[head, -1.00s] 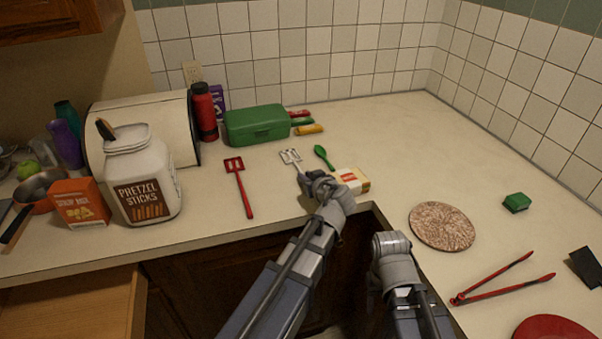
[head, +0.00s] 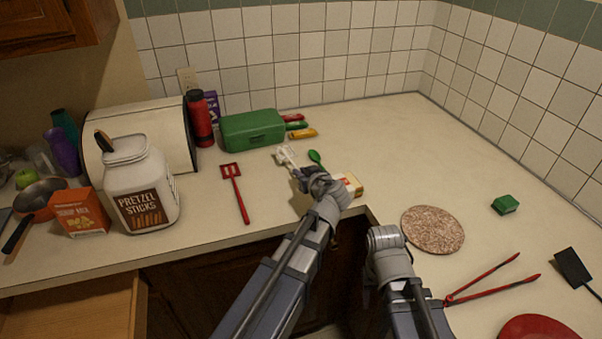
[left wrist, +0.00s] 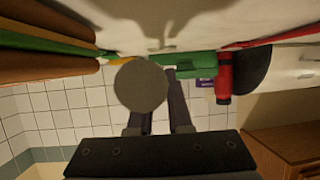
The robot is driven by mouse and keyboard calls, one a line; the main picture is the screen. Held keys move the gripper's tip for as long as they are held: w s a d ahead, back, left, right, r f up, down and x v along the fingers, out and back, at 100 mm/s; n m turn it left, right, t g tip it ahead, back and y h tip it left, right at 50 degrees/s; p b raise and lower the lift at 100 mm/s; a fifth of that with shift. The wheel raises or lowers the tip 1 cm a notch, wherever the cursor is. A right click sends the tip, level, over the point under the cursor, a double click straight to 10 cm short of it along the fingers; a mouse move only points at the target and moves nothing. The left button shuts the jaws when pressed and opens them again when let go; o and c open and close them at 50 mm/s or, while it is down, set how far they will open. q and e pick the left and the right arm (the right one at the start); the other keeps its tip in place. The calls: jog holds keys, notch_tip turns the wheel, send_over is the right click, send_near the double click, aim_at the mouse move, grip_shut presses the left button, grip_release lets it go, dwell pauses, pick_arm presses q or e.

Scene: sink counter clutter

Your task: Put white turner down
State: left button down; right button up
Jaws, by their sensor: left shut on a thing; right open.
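The white turner (head: 286,155) is in the head view, its slotted head pointing away over the counter, between the red slotted turner and the green spoon. My left gripper (head: 303,177) is shut on its handle, low over the counter. I cannot tell whether the turner touches the counter. In the left wrist view, a round grey shape (left wrist: 140,87) sits in front of the left fingers (left wrist: 155,117); I cannot tell what it is. My right gripper (head: 385,240) is at the counter's inner corner, its fingers hidden; it holds nothing visible.
A red slotted turner (head: 235,192) lies to the left. A green box (head: 252,130) stands behind.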

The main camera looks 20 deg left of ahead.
pick_arm(q)
notch_tip(320, 180, up, 6)
jog(key=p, duration=0.5)
jog(key=shift+r, duration=0.25)
jog(key=shift+f, duration=0.1)
